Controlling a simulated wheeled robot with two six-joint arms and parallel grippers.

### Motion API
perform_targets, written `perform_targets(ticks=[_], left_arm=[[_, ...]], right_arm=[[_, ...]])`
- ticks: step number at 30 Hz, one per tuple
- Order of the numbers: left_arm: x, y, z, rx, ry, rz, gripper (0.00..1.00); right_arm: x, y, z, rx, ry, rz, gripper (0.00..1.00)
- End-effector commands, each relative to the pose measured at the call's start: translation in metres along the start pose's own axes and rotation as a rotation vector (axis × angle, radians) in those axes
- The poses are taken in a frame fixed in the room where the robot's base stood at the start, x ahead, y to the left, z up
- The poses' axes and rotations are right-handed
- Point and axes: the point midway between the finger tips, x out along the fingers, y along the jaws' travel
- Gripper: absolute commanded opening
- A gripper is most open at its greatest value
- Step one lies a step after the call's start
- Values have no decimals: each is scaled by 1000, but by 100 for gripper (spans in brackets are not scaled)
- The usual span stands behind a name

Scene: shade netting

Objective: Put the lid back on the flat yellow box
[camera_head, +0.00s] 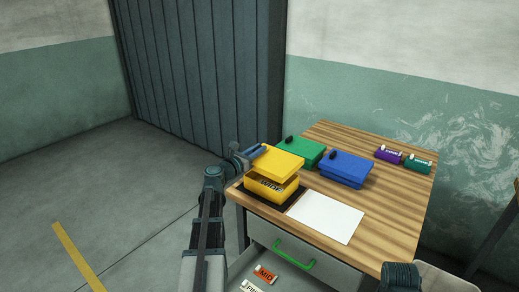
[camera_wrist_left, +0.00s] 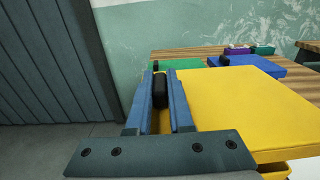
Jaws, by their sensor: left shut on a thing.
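The flat yellow box (camera_head: 271,193) stands at the near left corner of the wooden table, on a dark mat, with a dark label on its front. Its yellow lid (camera_head: 278,160) is above it, slightly tilted, with a dark gap showing at the front. In the left wrist view the lid (camera_wrist_left: 225,105) fills the right side, with a bit of the box (camera_wrist_left: 275,171) below. My left gripper (camera_head: 254,152) is shut on the lid's black handle (camera_wrist_left: 160,90) at the lid's left edge. My right gripper is not in view.
A green box (camera_head: 301,151) and a blue box (camera_head: 346,169), both lidded with black handles, stand behind and right. A white sheet (camera_head: 326,217) lies in front. Purple (camera_head: 388,155) and teal (camera_head: 418,164) small items lie farther back. A drawer with a green handle (camera_head: 281,253) is open below.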

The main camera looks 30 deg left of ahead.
Motion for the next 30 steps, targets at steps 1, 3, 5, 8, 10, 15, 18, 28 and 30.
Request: perform_targets(ticks=[1, 3, 5, 8, 10, 15, 18, 28, 30], left_arm=[[0, 0, 0, 0, 0, 0, 0], [0, 0, 0, -1, 0, 0, 0], [0, 0, -2, -1, 0, 0, 0], [0, 0, -5, -1, 0, 0, 0], [0, 0, -8, -1, 0, 0, 0], [0, 0, -21, -1, 0, 0, 0], [0, 0, -30, -1, 0, 0, 0], [0, 0, -59, -1, 0, 0, 0], [0, 0, -63, -1, 0, 0, 0]], right_arm=[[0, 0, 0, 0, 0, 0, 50], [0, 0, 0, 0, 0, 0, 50], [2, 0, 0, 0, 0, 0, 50], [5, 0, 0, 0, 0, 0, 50], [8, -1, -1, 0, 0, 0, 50], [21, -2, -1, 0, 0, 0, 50], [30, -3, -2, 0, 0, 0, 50], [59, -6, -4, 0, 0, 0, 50], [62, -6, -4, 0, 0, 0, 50]])
